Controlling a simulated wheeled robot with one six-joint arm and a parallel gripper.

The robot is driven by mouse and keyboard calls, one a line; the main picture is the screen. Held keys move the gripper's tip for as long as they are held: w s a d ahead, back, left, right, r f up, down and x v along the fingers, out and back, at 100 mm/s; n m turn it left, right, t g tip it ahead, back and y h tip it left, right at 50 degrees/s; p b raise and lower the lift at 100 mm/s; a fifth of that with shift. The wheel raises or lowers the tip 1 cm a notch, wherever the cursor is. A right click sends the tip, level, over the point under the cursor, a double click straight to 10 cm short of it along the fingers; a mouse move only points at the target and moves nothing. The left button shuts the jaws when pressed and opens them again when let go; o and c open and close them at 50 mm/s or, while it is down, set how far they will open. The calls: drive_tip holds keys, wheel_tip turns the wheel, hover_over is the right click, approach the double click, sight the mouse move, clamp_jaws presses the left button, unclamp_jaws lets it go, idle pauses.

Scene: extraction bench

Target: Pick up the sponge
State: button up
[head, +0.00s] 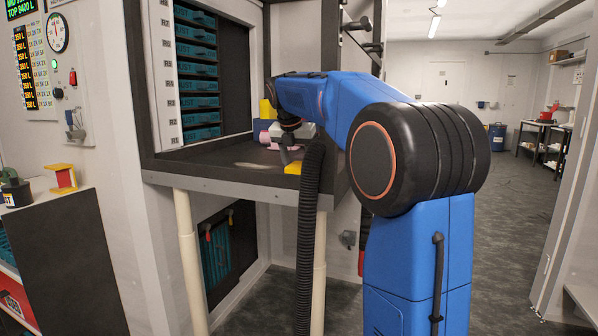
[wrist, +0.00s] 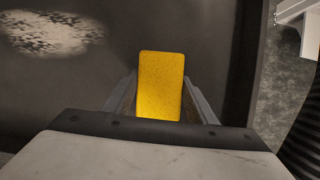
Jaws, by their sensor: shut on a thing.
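The sponge (wrist: 160,85) is a yellow block with small dark speckles. In the wrist view it sits between the two fingers of my gripper (wrist: 161,98), which are shut on its sides. In the head view the sponge (head: 293,168) shows as a small yellow patch on or just above the dark bench top, near its front edge. My gripper (head: 288,153) points down there, partly hidden by my arm and the black hose. I cannot tell whether the sponge touches the bench.
The dark bench top (head: 205,158) has a pale powdery patch (wrist: 48,32) left of the sponge. A pink item (head: 262,128) and a yellow one (head: 267,109) stand behind my gripper. Racks of teal trays (head: 197,70) line the back left. The bench edge is close on the right.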

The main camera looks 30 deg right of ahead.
sight(298, 164)
wheel_tip(298, 164, up, 10)
drive_tip(key=shift+r, duration=0.1)
idle(0.5)
drive_tip(key=shift+o, duration=0.4)
